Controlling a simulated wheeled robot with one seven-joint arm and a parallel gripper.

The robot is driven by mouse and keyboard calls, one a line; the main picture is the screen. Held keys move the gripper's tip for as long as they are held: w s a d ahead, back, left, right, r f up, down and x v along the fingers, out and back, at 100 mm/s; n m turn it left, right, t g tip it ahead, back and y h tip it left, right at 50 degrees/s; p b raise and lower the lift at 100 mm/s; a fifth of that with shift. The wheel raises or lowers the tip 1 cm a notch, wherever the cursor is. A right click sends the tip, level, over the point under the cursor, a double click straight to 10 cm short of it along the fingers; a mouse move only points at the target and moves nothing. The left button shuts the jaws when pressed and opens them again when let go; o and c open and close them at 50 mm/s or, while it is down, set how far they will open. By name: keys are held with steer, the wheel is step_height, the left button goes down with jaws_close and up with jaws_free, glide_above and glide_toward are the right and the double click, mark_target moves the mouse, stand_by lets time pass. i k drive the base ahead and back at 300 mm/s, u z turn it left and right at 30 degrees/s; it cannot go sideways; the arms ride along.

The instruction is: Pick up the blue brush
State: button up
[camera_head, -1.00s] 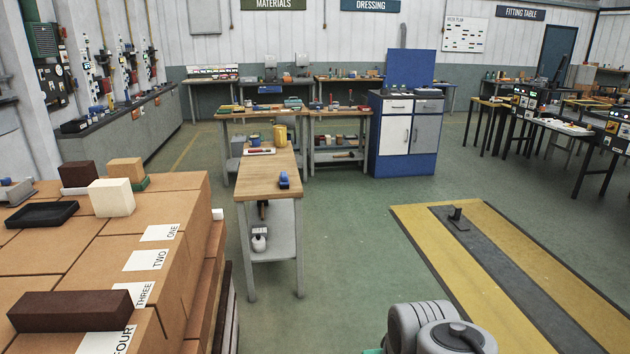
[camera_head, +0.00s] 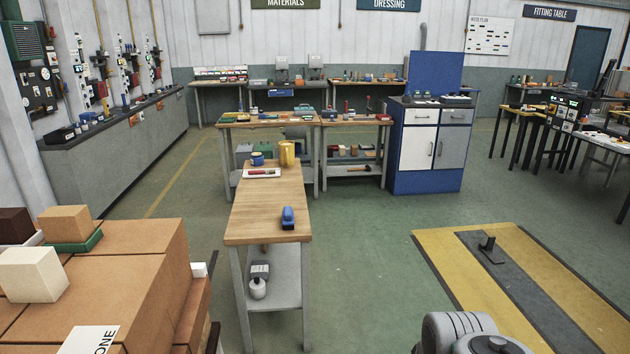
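Grey rounded parts of my own arm show at the bottom right. My gripper is not in view, so its state and any contents are hidden.
A stack of brown boxes (camera_head: 140,272) with blocks on it stands at the left front. A white tray (camera_head: 262,173) and a yellow container (camera_head: 287,153) stand farther back on the table. Green floor (camera_head: 365,265) is clear to the table's right.

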mark_target(287, 215)
steer(key=i, duration=2.95)
steer(key=u, duration=3.6)
